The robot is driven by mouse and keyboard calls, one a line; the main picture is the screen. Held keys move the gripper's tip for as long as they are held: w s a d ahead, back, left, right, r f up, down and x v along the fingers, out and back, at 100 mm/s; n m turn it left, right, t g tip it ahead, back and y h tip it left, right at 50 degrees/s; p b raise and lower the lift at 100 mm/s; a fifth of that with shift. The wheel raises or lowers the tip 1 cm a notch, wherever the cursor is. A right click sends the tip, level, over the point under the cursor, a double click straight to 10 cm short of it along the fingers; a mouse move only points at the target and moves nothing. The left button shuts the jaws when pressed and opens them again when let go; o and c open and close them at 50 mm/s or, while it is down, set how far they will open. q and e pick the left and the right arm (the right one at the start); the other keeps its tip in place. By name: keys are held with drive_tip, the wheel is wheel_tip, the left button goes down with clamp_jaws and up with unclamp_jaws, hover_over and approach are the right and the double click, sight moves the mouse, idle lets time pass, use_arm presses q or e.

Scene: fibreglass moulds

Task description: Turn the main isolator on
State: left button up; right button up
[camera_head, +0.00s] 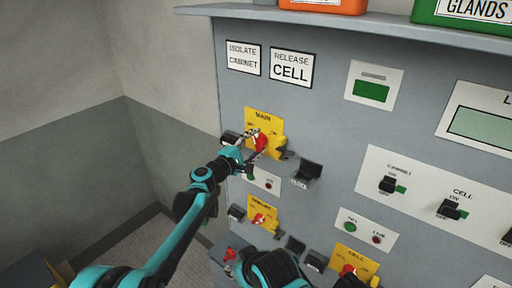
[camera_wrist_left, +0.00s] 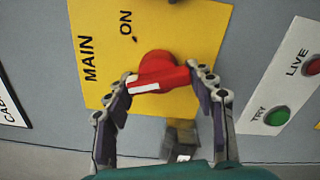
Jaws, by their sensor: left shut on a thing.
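The main isolator is a red rotary handle (camera_head: 261,143) on a yellow plate (camera_head: 264,117) marked MAIN, on the grey cabinet. In the left wrist view the red handle (camera_wrist_left: 158,72) has a white stripe and lies roughly across the picture, below the word ON on the yellow plate (camera_wrist_left: 190,30). My left gripper (camera_head: 256,144) is shut on this handle, and its fingertips (camera_wrist_left: 165,78) are on either side of it. In the head view the fingers partly cover the handle and the plate's lettering. I do not see my right gripper's fingers.
Lower on the cabinet are a second yellow plate with a red handle (camera_head: 259,217) and a CELL plate (camera_head: 362,262). Green and red indicators and black CABINET (camera_head: 388,184) and CELL (camera_head: 449,209) switches stand to the right. A shelf (camera_head: 370,31) juts out above. The left is open floor.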

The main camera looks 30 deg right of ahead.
use_arm(q)
drive_tip(key=m+b, duration=0.2)
drive_tip(key=m, duration=0.4)
drive_tip(key=shift+m, duration=0.3)
drive_tip(key=m+b, duration=0.1)
drive_tip(key=m, duration=0.2)
drive_tip(key=shift+r, duration=0.15)
drive_tip(key=shift+s+m, duration=0.1)
drive_tip(key=shift+m, duration=1.6)
drive_tip(key=o, duration=1.2)
drive_tip(key=shift+r, duration=0.1)
drive_tip(key=v, duration=1.2)
